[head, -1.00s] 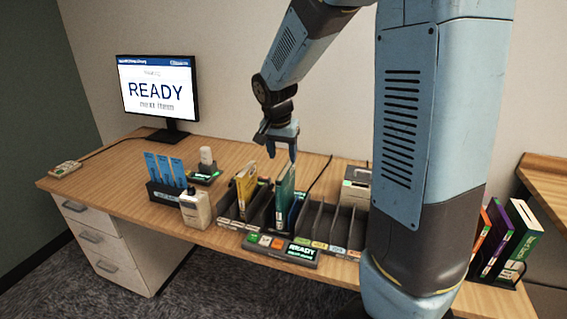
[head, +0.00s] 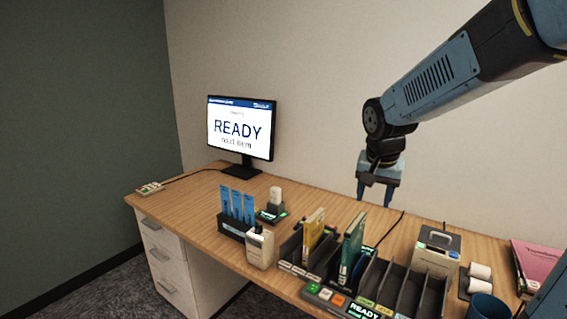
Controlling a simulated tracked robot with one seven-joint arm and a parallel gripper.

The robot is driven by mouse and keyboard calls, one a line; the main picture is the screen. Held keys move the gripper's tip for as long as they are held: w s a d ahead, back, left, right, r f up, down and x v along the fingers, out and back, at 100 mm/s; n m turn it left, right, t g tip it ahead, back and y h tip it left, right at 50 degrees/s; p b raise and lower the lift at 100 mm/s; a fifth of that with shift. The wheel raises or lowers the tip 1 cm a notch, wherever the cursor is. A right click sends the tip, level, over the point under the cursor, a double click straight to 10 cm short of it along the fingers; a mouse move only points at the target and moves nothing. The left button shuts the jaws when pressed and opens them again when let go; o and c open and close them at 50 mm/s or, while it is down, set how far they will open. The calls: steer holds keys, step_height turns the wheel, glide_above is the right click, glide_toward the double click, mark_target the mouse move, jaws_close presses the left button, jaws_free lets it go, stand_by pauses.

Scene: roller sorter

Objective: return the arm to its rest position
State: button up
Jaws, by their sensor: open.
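My arm reaches in from the upper right in the head view. My gripper (head: 377,188) hangs at its end with the fingers down, apart and empty. It is in the air above the back of the desk, in front of the wall. Below it and to the left, a green book (head: 352,246) and a yellow book (head: 313,229) stand upright in the slotted sorter (head: 410,289). The gripper touches neither book.
The monitor (head: 240,128) reading READY stands at the back left. A holder with blue strips (head: 236,208), a white bottle (head: 261,250) and a grey box device (head: 437,251) are on the desk (head: 182,203). The desk's left part is mostly clear.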

steer(key=s+r+n+t, duration=0.1)
steer(key=s+r+n, duration=0.1)
steer(key=s, duration=0.7)
steer(key=s+r+n+t, duration=0.1)
steer(key=s+r+n, duration=0.2)
steer(key=s, duration=0.5)
steer(key=shift+s+d+r+y, duration=0.2)
steer(key=shift+s+d+y, duration=0.1)
steer(key=shift+s+y, duration=0.1)
